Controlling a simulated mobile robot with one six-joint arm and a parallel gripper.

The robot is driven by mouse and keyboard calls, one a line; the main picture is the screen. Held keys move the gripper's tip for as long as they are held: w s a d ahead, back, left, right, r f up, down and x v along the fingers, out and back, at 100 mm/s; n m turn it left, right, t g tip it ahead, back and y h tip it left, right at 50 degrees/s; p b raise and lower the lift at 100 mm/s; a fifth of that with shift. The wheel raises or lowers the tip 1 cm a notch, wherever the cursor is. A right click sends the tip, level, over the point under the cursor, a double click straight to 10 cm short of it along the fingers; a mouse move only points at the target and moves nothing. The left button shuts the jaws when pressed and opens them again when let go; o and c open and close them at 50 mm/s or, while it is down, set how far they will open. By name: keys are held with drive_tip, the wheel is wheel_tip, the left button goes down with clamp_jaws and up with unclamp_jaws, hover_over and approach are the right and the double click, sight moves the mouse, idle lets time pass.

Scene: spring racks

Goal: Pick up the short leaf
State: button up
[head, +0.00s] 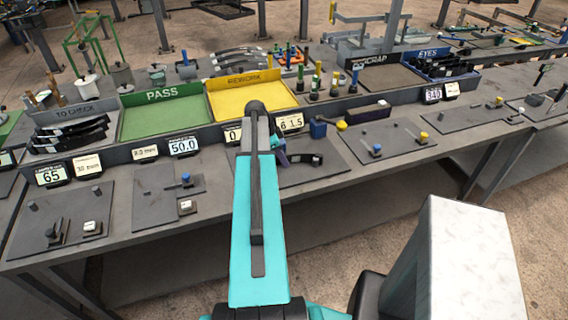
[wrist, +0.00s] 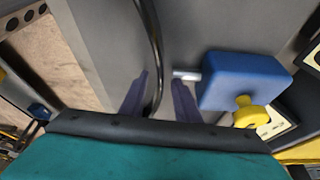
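A short dark leaf (head: 303,159) lies on a grey plate on the bench, just right of my gripper in the head view. In the wrist view, a thin dark curved strip (wrist: 155,40), seemingly this leaf seen edge-on, runs down between the purple fingers. My gripper (wrist: 158,98) is open, with one finger on each side of the strip and the strip nearer the left finger. In the head view my gripper (head: 281,151) is partly hidden behind my teal arm. I cannot tell whether the fingers touch the leaf.
A blue block (wrist: 238,80) with a yellow knob (wrist: 250,112) stands close to the right finger; the block (head: 318,130) also shows in the head view. Longer leaves (head: 70,135) sit at left. Behind are the green PASS tray (head: 160,95) and yellow REWORK tray (head: 245,78).

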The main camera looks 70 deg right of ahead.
drive_tip(key=shift+c, duration=0.4)
clamp_jaws()
drive_tip(key=shift+r, duration=0.1)
drive_tip(key=shift+r, duration=0.1)
drive_tip(key=shift+r+p, duration=1.8)
drive_tip(key=shift+r, duration=3.1)
